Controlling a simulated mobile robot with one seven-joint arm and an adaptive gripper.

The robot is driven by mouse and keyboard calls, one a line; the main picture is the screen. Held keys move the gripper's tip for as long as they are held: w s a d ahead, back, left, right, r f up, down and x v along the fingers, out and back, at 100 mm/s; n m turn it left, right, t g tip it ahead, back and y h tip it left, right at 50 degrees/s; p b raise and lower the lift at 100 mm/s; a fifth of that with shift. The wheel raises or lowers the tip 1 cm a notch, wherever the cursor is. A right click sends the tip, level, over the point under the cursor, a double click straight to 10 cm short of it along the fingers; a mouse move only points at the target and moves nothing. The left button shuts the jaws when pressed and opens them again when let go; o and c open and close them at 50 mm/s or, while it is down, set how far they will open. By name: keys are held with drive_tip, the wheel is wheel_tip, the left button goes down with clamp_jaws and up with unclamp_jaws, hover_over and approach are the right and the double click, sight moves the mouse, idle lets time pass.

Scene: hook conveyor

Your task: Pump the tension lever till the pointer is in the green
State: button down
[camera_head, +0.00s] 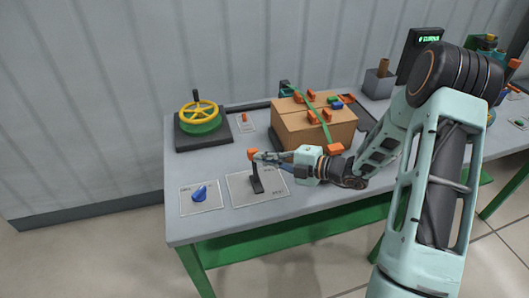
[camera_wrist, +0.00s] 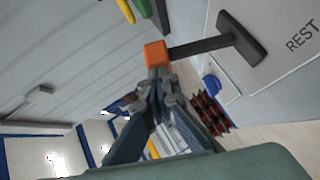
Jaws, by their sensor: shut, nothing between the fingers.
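The tension lever is a dark upright bar (camera_head: 257,179) with an orange knob (camera_head: 252,154), standing on a pale printed plate (camera_head: 238,194) near the table's front left. In the wrist view, its orange knob (camera_wrist: 156,54) is right at the fingertips, and its dark bar (camera_wrist: 198,46) runs right to a flat base. My gripper (camera_head: 264,157) is shut and empty, beside the knob on its right; it also shows in the wrist view (camera_wrist: 160,74). I cannot tell whether fingertips and knob touch. I cannot make out a pointer or green zone.
A cardboard box (camera_head: 298,128) with a green strap and orange clips stands behind my wrist. A yellow handwheel (camera_head: 200,115) is at the back left. A blue knob (camera_head: 199,193) sits on a plate left of the lever. A dark display (camera_head: 429,38) stands behind my arm.

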drive_tip(key=shift+w+a+p, duration=0.25)
drive_tip(key=shift+w+p, duration=0.45)
drive_tip(key=shift+w, duration=0.45)
drive_tip(key=shift+r, duration=0.1)
